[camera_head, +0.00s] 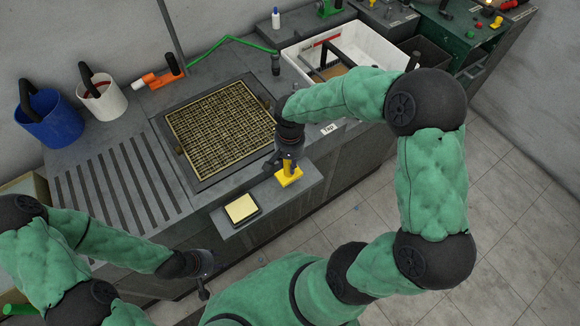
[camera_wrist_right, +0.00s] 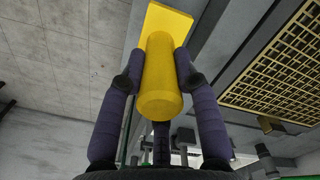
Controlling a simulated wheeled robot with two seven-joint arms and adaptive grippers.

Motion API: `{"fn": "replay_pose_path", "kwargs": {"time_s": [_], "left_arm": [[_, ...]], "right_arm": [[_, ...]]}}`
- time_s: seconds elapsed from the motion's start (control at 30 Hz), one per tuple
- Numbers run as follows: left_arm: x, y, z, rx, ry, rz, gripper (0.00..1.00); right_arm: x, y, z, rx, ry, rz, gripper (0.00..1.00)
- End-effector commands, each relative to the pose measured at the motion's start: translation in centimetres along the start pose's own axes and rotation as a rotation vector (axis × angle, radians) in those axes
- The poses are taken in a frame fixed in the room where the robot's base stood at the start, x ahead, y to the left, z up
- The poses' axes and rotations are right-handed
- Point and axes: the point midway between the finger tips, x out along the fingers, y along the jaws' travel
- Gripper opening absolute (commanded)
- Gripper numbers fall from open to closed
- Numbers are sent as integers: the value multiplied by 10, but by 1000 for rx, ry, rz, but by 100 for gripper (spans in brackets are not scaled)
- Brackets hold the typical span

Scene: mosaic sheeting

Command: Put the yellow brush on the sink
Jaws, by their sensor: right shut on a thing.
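The yellow brush (camera_head: 289,177) is in my right gripper (camera_head: 289,158), over the grey front ledge. I cannot tell whether its flat base touches the ledge. In the right wrist view, the fingers of the right gripper (camera_wrist_right: 158,82) close on both sides of the brush's round yellow handle (camera_wrist_right: 160,85), with the flat base beyond. The white basin, which looks like the sink (camera_head: 372,48), is set in the counter at the back right, partly behind my right arm. My left gripper (camera_head: 203,288) is low at the front left, apart from the brush; its fingers are too small to read.
A mosaic grid (camera_head: 222,122) lies in a dark frame left of the right gripper. A pale yellow pad (camera_head: 241,208) sits on the ledge.

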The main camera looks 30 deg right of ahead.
Motion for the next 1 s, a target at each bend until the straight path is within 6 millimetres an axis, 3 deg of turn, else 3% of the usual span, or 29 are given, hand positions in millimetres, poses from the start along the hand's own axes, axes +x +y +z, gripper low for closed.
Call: {"fn": "replay_pose_path", "kwargs": {"time_s": [0.33,0.77,0.8,0.83,0.87,1.0], "left_arm": [[11,-4,0,0,0,0,40],[14,-5,-1,0,0,0,40],[13,-5,0,0,0,0,40],[13,-5,0,0,0,0,40],[13,-5,0,0,0,0,40],[13,-4,0,0,0,0,40]], "right_arm": [[38,3,-9,0,-2,1,0],[44,3,-9,1,0,0,0],[43,3,-9,1,-1,0,43],[42,3,-9,1,-1,0,52],[42,3,-9,1,-1,0,56],[42,3,-9,1,-1,0,56]]}}
